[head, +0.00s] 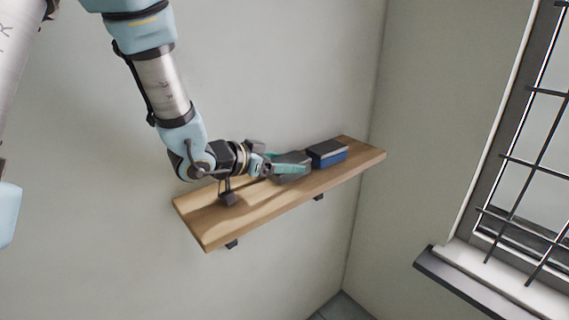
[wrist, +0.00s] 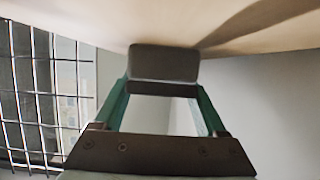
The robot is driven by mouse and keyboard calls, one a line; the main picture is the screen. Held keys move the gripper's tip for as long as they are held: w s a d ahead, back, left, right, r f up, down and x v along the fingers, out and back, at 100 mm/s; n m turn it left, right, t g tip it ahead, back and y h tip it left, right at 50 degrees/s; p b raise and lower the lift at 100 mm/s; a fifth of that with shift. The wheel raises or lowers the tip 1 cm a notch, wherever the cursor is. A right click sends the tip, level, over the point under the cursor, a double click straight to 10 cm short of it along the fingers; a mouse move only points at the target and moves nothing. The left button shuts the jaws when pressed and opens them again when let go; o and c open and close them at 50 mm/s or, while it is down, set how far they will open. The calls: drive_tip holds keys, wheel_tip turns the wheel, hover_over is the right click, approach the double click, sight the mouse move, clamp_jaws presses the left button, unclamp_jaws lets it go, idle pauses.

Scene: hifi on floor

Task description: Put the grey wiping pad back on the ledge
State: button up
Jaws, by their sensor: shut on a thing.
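The grey wiping pad (head: 293,157) is between the fingers of my gripper (head: 288,168), which is shut on it. In the wrist view the pad (wrist: 163,62) spans the gap between the two green fingertips (wrist: 163,84), its dark grey face toward the camera. The wooden ledge (head: 243,214) is fixed to the wall. The pad is over its middle to right part, very near the wood. I cannot tell whether it touches. In the wrist view the ledge's pale surface (wrist: 100,22) fills the top.
A blue block with a dark top (head: 327,153) lies on the ledge just right of the pad. The ledge's right end is near the room corner. A barred window (head: 530,130) with a sill (head: 490,285) is at the right. The ledge's left front part is clear.

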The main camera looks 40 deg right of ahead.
drive_tip(key=shift+s+a+f+b, duration=0.15)
drive_tip(key=shift+f+b, duration=0.15)
drive_tip(key=shift+f, duration=0.4)
drive_tip(key=o, duration=1.4)
drive_tip(key=shift+a+f, duration=0.1)
drive_tip(key=shift+f, duration=0.05)
drive_tip(key=shift+r, duration=0.3)
drive_tip(key=v, duration=0.4)
drive_tip(key=r+v, duration=0.1)
drive_tip(key=v, duration=0.7)
drive_tip(key=shift+d+r, duration=0.15)
drive_tip(key=shift+d, duration=0.1)
